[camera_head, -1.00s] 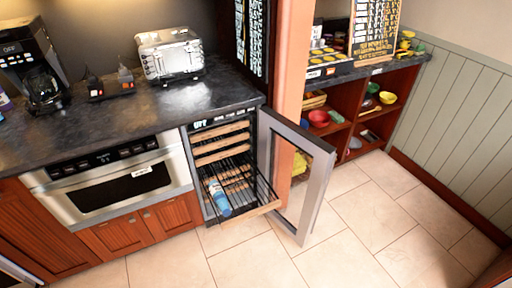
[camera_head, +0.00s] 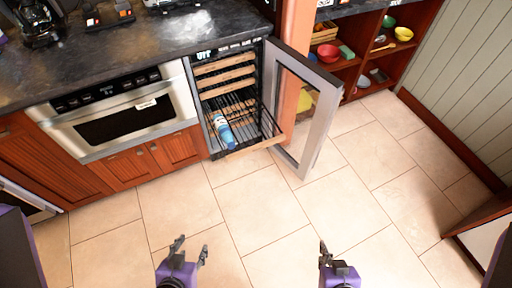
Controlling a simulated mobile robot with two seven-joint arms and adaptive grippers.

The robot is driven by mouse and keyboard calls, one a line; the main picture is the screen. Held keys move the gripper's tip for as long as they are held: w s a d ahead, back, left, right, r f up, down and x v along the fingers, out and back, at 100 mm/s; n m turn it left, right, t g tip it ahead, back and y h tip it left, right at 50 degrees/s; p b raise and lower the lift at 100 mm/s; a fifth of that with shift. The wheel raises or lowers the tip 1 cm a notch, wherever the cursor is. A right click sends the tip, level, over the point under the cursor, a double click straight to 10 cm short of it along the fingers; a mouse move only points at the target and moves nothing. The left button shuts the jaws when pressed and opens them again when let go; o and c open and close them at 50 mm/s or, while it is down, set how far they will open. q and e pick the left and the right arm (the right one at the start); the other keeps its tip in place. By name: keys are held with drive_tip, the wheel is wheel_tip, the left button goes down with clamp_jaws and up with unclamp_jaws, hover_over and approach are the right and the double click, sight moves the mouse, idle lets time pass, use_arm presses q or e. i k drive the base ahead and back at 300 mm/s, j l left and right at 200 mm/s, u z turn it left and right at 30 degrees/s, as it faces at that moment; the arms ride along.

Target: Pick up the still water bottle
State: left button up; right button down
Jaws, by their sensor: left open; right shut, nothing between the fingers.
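A blue bottle (camera_head: 222,129), which looks like the water bottle, lies on a pulled-out wire rack (camera_head: 242,104) low in the open wine cooler. Its label is too small to read. My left gripper (camera_head: 189,243) is open and empty at the bottom of the view, over the floor and well short of the cooler. My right gripper (camera_head: 323,247) is shut and empty, also over the floor, to the right. Neither gripper touches the bottle.
The cooler's glass door (camera_head: 302,108) stands open to the right of the rack. A microwave drawer (camera_head: 124,112) is left of the cooler under the dark counter (camera_head: 150,52). Shelves with bowls (camera_head: 328,53) stand at the back right. The tiled floor (camera_head: 270,215) ahead is clear.

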sight(223, 129)
drive_tip(key=i+l+u, duration=0.4)
drive_tip(key=l, duration=0.2)
drive_tip(key=i+l+u, duration=0.4)
drive_tip(key=l, duration=0.3)
drive_tip(key=i+l+u, duration=0.15)
drive_tip(key=l, duration=0.25)
